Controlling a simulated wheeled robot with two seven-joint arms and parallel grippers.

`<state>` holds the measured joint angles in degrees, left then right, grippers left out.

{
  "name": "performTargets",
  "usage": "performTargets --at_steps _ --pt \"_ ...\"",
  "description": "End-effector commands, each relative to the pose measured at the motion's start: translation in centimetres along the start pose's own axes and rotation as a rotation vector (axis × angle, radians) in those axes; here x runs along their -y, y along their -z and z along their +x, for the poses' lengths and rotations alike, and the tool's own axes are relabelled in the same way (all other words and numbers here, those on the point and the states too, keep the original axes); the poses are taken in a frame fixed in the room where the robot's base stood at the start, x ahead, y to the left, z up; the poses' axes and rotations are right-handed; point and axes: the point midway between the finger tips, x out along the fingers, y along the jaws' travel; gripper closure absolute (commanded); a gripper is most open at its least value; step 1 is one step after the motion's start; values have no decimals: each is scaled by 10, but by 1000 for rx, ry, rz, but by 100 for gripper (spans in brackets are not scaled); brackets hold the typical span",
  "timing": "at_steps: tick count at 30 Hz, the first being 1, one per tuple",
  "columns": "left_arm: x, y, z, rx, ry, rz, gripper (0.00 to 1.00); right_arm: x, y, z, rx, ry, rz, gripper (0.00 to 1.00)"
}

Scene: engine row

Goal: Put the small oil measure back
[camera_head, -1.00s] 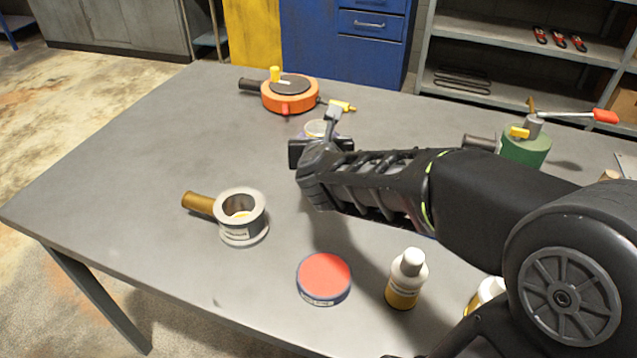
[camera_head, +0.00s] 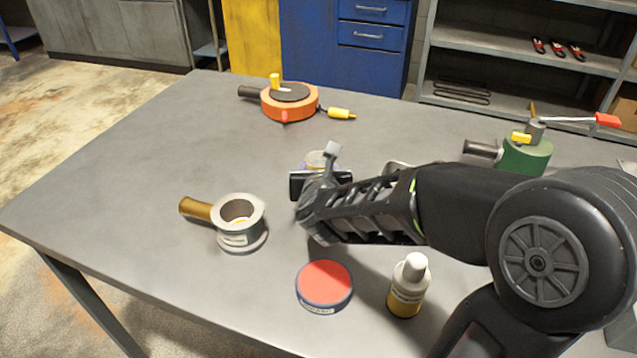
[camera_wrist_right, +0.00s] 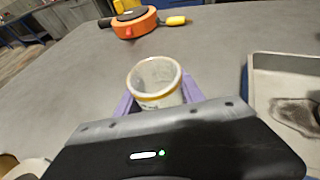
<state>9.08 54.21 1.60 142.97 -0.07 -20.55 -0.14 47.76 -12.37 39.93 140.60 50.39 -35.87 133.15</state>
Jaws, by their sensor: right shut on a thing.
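My right gripper (camera_wrist_right: 157,98) is shut on a small pale cup with a yellowish band, the small oil measure (camera_wrist_right: 155,72). Its purple fingers sit on either side of the cup, which is open at the top and looks upright. In the head view the measure (camera_head: 316,160) shows just beyond my right gripper (camera_head: 320,176), mostly hidden by the wrist. I cannot tell whether its base touches the table. My left gripper is not in view.
An orange reel (camera_head: 290,108) lies beyond the measure. A grey cup with a brass handle (camera_head: 238,234), a red-topped tin (camera_head: 325,284) and a white-capped bottle (camera_head: 408,284) stand nearer. A shallow tray (camera_wrist_right: 262,75) is to the right.

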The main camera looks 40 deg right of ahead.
Motion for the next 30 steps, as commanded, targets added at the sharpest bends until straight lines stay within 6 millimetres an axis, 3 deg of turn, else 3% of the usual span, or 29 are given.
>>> performTargets --at_steps 8,21,22,30 --pt "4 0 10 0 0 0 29 1 33 13 -4 1 1 98" --pt "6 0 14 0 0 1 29 0 38 15 0 -1 0 98" --pt "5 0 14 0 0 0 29 0 38 15 0 -1 1 54" --pt "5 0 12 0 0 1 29 0 36 15 -1 -1 1 33"
